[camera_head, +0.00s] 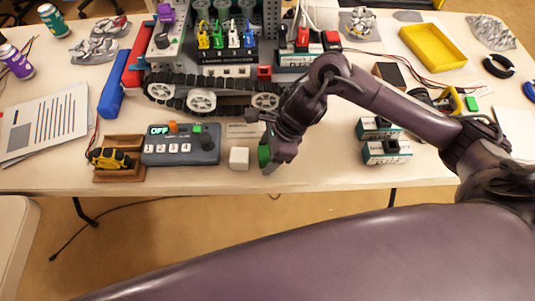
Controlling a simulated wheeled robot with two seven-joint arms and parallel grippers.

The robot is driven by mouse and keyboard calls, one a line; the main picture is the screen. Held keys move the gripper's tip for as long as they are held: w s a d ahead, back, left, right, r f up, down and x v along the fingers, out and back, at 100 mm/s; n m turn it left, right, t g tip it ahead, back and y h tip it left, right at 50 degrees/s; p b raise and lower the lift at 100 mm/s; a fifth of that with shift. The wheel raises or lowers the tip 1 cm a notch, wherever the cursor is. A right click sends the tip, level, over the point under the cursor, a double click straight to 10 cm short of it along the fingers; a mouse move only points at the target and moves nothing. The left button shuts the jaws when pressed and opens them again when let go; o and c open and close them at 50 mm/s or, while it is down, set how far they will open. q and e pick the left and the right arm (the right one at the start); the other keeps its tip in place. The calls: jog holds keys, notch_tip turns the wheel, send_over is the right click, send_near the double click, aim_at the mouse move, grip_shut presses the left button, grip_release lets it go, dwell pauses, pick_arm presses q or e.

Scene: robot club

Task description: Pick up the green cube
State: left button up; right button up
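A green cube (264,154) stands near the front edge of the table, just right of a white cube (239,158). Only its left part shows; the rest is hidden behind my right gripper (272,158). My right gripper points down at the cube, right up against it in the picture. The fingers are seen from the side and overlap, so I cannot tell whether they are open or shut on the cube. My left gripper is not in view.
A control box with an OFF display (181,145) stands left of the white cube. A tracked chassis (210,95) lies behind. Small teal boxes (386,152) stand to the right, beneath my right forearm. A yellow tray (432,47) is at the back right.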

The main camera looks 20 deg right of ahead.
jog(key=c, duration=0.9)
jog(key=shift+c, duration=0.2)
